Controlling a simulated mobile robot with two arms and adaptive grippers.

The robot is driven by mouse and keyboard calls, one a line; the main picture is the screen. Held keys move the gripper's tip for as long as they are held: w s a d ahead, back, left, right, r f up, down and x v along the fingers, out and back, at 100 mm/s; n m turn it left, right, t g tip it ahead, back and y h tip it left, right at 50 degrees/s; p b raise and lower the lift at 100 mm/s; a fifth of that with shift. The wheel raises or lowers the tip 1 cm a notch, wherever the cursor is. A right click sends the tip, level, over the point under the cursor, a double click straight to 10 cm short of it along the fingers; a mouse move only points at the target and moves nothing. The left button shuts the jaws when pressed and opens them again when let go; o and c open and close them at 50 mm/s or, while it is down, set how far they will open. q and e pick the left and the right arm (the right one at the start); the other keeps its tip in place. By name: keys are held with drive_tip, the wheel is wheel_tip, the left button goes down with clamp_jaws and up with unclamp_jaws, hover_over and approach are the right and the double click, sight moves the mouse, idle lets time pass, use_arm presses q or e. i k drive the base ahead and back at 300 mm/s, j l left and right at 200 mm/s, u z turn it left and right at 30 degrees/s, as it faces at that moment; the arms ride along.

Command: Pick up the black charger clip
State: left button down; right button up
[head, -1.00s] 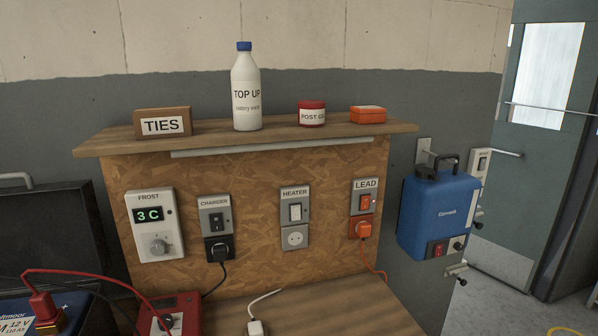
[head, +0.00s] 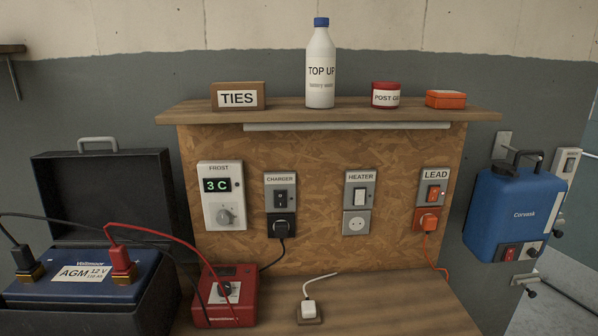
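The black charger clip (head: 25,259) sits on the left end of the blue battery (head: 110,291), with a black lead rising from it. A red clip (head: 121,261) sits on the battery's other end, with a red lead. Both leads run across to the red charger (head: 225,293) on the bench. Neither of my grippers is in view.
A white plug (head: 309,310) lies on the bench right of the charger. The bench front right (head: 400,305) is clear. A shelf (head: 340,112) overhangs the socket board. A blue unit (head: 512,215) hangs at right.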

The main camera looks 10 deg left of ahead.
sight(29, 270)
drive_tip(key=u, duration=1.9)
drive_tip(key=i+j+z, duration=0.15)
drive_tip(key=j, duration=0.35)
drive_tip(key=k, duration=0.05)
